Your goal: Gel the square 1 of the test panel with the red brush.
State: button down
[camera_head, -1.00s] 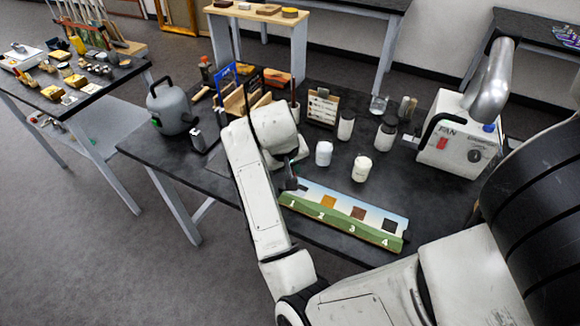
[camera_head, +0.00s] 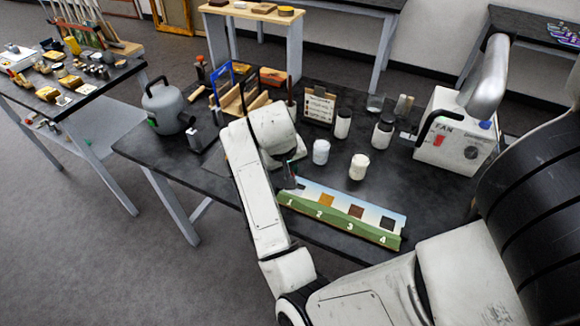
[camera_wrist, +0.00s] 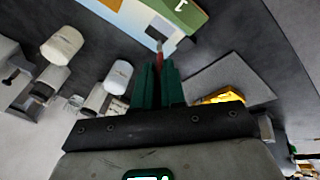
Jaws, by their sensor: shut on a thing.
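The test panel (camera_head: 345,228) lies on the dark table, with numbers 1 to 4 along its green front strip. Squares 2, 3 and 4 show orange, brown and dark. In the wrist view, square 1 (camera_wrist: 157,27) is a dark patch by the number 1, and it is largely hidden behind my gripper in the head view. My gripper (camera_wrist: 160,72) has its green fingers shut on the red brush (camera_wrist: 160,56), which points at the panel. The brush's dark tip is close to square 1's edge; I cannot tell whether it touches.
Two white-lidded jars (camera_head: 320,152) (camera_head: 359,167) stand behind the panel. A wooden rack (camera_head: 238,98) stands behind my arm. The table right of the panel is clear.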

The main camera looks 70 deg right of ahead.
jog(key=shift+f, duration=0.35)
dwell(0.3)
jog(key=shift+s, duration=0.1)
jog(key=shift+s+a, duration=0.1)
jog(key=shift+s, duration=1)
dwell(1.1)
